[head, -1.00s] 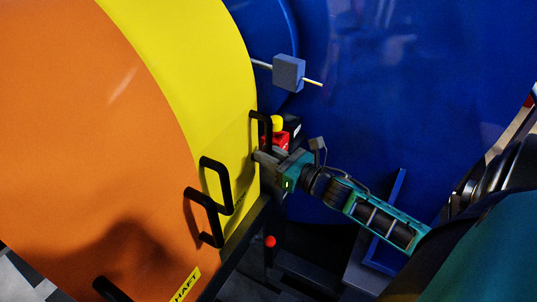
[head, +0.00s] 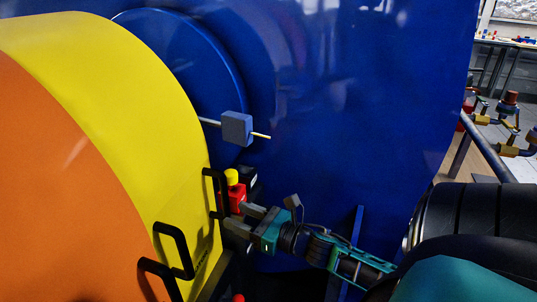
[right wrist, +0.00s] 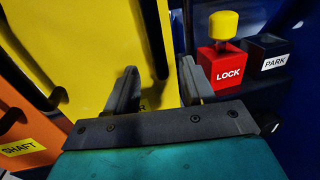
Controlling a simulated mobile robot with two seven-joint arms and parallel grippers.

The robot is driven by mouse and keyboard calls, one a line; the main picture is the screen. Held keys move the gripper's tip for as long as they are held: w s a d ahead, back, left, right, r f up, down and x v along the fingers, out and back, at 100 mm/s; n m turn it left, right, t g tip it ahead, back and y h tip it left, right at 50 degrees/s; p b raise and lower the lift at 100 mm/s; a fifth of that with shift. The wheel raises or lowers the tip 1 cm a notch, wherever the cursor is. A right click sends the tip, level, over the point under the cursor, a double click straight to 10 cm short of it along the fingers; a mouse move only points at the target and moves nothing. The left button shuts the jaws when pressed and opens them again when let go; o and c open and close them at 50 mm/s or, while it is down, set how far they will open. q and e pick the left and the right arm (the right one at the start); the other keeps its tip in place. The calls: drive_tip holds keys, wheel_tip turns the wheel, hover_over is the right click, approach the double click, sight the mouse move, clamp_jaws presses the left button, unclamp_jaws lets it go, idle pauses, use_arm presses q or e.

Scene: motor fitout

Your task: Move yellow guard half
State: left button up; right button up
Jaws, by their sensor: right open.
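The yellow guard half (head: 110,85) is a large curved shell at the left of the head view, beside an orange half (head: 50,190). Black handles stand on its edge, an upper one (head: 209,190) and a lower one (head: 176,250). My right gripper (head: 236,214) is open and empty, just right of the upper handle. In the right wrist view, the yellow guard (right wrist: 95,50) lies ahead, and a black handle (right wrist: 156,35) shows between my spread fingers (right wrist: 157,75) and beyond them. I cannot tell whether they touch it. My left gripper is not in view.
A red LOCK block (right wrist: 228,68) with a yellow knob (right wrist: 223,25) and a black PARK block (right wrist: 268,52) stand close right of my fingers. A blue block on a rod (head: 237,128) sticks out above. A large blue housing (head: 380,90) fills the background.

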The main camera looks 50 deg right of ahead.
drive_tip(key=v, duration=0.8)
drive_tip(key=shift+s, duration=0.2)
